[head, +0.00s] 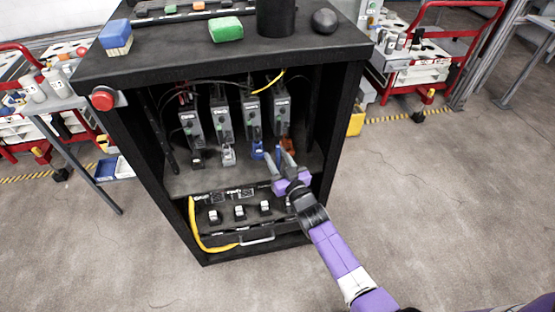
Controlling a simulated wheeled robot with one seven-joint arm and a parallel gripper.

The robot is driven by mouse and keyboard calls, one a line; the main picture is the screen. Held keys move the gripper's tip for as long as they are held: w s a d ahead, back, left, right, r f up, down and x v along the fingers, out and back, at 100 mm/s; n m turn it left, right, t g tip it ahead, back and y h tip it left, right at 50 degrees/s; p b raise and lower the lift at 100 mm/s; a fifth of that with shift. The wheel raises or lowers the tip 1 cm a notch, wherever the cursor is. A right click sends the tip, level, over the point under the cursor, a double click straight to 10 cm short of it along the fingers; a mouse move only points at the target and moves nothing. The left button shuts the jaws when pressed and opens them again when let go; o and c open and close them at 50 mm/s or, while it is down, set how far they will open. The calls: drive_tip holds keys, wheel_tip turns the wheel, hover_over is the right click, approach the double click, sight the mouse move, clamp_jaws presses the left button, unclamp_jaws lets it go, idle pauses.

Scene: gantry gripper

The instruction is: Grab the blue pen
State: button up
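A small blue object (257,150) stands on the cabinet's inner shelf below the third grey device. It may be the blue pen, but it is too small to tell its shape. A thin blue sliver (278,152) shows between my fingertips, and I cannot tell whether it is a separate thing. My gripper (276,156) reaches into the cabinet from the lower right. Its two grey fingers are spread apart, just right of the blue object. I cannot tell whether they touch anything.
The black cabinet (215,72) has side walls and a top around the opening. Grey devices (222,118) with cables stand inside. A white-grey piece (228,154) and an orange piece (289,146) flank the blue object. A drawer panel (240,212) lies below. Floor in front is clear.

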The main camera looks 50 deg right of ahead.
drive_tip(key=shift+x, duration=1.2)
clamp_jaws()
wheel_tip(320, 180, up, 20)
drive_tip(key=p, duration=1.4)
